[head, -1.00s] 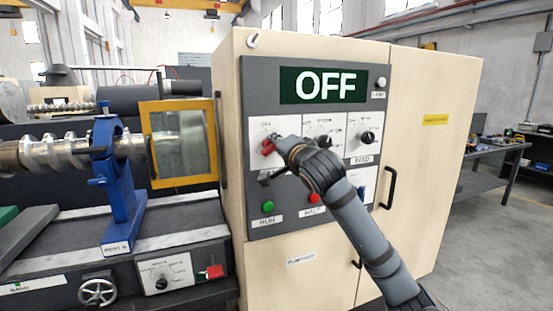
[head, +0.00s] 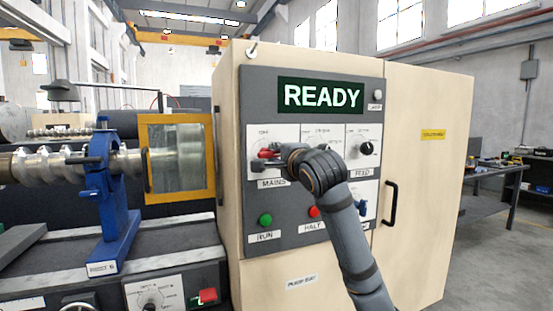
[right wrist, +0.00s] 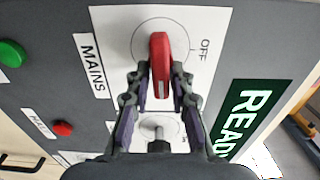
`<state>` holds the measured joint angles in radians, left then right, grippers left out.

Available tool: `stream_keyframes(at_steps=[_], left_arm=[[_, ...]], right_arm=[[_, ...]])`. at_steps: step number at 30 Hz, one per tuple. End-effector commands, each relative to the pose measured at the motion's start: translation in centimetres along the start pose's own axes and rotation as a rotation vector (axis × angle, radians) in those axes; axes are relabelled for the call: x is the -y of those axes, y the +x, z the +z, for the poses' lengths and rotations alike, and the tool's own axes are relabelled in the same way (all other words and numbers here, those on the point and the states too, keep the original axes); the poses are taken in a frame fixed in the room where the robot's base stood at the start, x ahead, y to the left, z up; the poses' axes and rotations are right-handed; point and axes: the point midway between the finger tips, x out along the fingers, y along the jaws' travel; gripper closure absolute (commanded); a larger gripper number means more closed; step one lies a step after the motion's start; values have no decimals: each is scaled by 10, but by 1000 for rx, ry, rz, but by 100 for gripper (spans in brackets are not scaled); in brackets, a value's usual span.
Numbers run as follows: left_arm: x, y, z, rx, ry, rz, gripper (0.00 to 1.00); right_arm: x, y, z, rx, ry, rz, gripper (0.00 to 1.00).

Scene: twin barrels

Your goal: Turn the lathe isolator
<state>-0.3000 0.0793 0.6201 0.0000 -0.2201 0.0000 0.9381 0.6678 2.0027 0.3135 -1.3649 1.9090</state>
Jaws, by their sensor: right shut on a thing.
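The red isolator knob (head: 268,153) sits on the white plate above the MAINS label (head: 272,184), at the left of the cabinet panel. In the right wrist view the knob (right wrist: 160,52) shows between my fingers, with OFF printed beside it. It lies about level in the head view. My right gripper (head: 272,162) is shut on the knob, and both fingers flank its near end in the right wrist view (right wrist: 161,88). The display (head: 320,95) above reads READY. My left gripper is not in view.
A green RUN button (head: 265,220) and a red HALT button (head: 314,211) sit below the knob. More black dials, including the FEED dial (head: 366,148), are to its right. The lathe with its yellow-framed guard (head: 176,194) stands left. Open floor lies at right.

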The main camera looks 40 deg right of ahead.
Motion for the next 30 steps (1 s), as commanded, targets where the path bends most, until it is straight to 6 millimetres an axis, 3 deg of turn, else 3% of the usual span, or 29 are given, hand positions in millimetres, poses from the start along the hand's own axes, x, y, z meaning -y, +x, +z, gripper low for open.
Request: stream_keyframes(at_steps=[13, 14, 17, 26, 30], left_arm=[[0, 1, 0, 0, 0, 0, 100], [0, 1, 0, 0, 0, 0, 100], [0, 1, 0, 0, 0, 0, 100], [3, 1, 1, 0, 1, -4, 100], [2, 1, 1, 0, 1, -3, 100]], right_arm=[[-3, 1, 1, 3, 6, 8, 100], [-3, 1, 1, 3, 6, 8, 77], [-3, 1, 1, 3, 6, 7, 64], [-1, -1, 0, 1, 5, 2, 62], [0, -17, -1, -2, 1, 1, 62]])
